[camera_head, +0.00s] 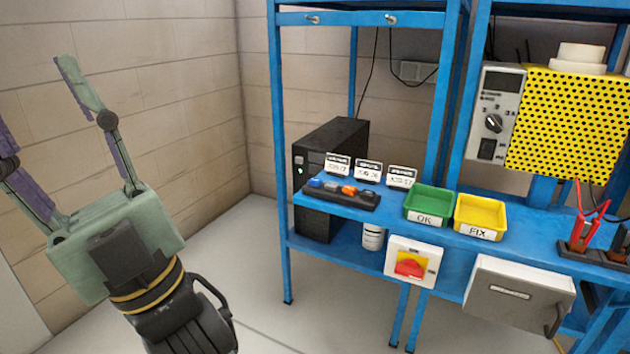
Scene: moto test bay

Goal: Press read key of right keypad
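My gripper (38,110) is raised at the left, with its two fingers spread wide and nothing between them. The left finger is partly cut off by the picture edge. It is well apart from the blue bench. No keypad can be clearly made out. A dark strip (352,201) with blue, orange and grey pieces lies at the bench's left front; I cannot tell whether these are keys. Behind it stand three small white labelled pieces: left (337,165), middle (368,171) and right (401,178). Their print is too small to read, and no read key can be told.
A green OK bin (430,203) and yellow FIX bin (480,214) stand on the blue bench (385,211). A red-yellow switch box (412,262) and grey box (518,300) are at its front. A black case (330,150) stands behind. Floor between gripper and bench is clear.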

